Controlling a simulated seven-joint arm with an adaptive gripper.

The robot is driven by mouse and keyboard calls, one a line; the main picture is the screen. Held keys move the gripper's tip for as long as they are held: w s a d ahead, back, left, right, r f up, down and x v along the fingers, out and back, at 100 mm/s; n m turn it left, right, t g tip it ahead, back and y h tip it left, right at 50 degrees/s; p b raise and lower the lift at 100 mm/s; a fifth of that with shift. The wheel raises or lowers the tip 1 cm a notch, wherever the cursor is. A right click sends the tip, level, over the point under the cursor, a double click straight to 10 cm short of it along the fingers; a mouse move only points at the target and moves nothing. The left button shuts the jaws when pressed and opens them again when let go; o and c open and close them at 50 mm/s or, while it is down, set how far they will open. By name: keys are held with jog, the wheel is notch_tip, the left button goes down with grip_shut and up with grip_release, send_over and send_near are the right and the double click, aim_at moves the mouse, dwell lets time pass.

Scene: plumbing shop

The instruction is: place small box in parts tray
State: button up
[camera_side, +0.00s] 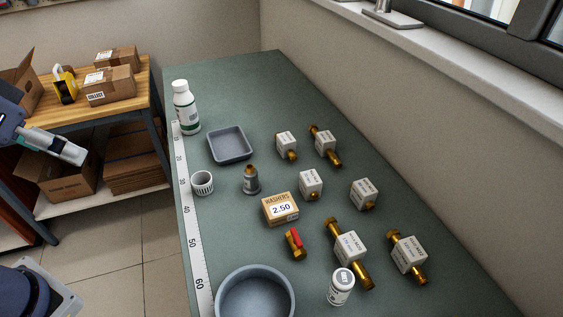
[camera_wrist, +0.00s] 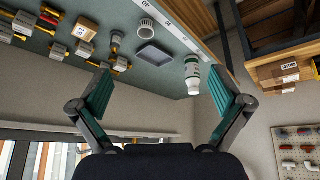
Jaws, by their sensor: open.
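The small box (camera_side: 280,209) is a brown carton marked WASHERS with a white 2.50 label. It sits on the green bench top near the middle, and it also shows at the upper left of the wrist view (camera_wrist: 85,29). The parts tray (camera_side: 230,146) is a shallow, square, grey tray, empty, farther back on the bench. It also shows in the wrist view (camera_wrist: 152,56). My gripper (camera_wrist: 164,95) is open and empty, its two fingers wide apart, away from both box and tray. In the side view only part of my arm shows at the left edge.
A white bottle (camera_side: 185,108) stands just left of the tray. A white ribbed cap (camera_side: 202,183) and a grey-brass fitting (camera_side: 251,181) stand between tray and box. A red-handled valve (camera_side: 295,243), a round grey bowl (camera_side: 255,292) and several labelled brass valves surround the box.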

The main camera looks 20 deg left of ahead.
jog(key=w+d+r+n, duration=0.3)
jog(key=w+r+n, duration=0.4)
jog(key=w+r, duration=0.2)
jog(key=n+g, duration=0.1)
jog(key=g, duration=0.5)
send_over(280, 204)
notch_tip(280, 204, down, 31)
jog(key=shift+d+r, duration=0.15)
jog(key=shift+r, duration=0.05)
notch_tip(280, 204, down, 6)
jog(key=shift+s, duration=0.1)
jog(key=c, duration=1.3)
jog(key=shift+r, duration=0.15)
